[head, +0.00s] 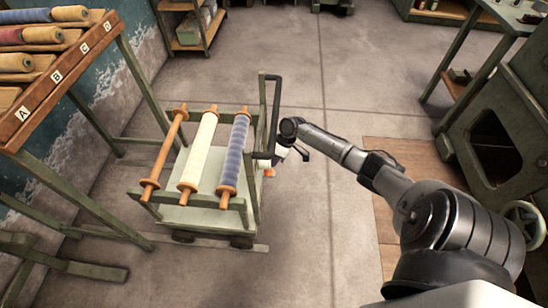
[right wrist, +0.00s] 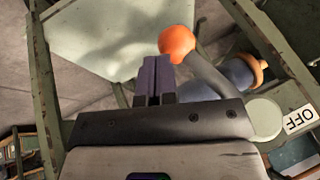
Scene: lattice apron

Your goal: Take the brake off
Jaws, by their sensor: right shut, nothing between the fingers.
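The brake lever is grey with an orange ball knob (right wrist: 177,42); in the right wrist view it slants from a round pale hub (right wrist: 263,118) up and left to the knob. A white OFF label (right wrist: 299,121) sits beside the hub, on the side away from the knob. My right gripper (right wrist: 157,66) is shut and empty, its tips close to the knob's lower left; I cannot tell whether they touch. In the head view my right gripper (head: 291,155) is at the right side of the green trolley (head: 205,217), where a bit of the orange knob (head: 269,172) shows. My left gripper is out of view.
The trolley carries a bare wooden roller (head: 164,155), a cream roll (head: 197,152) and a blue roll (head: 235,152). Its dark upright handle (head: 276,105) stands close to my right gripper. A spool rack (head: 50,92) is at left. Floor right of the trolley is clear.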

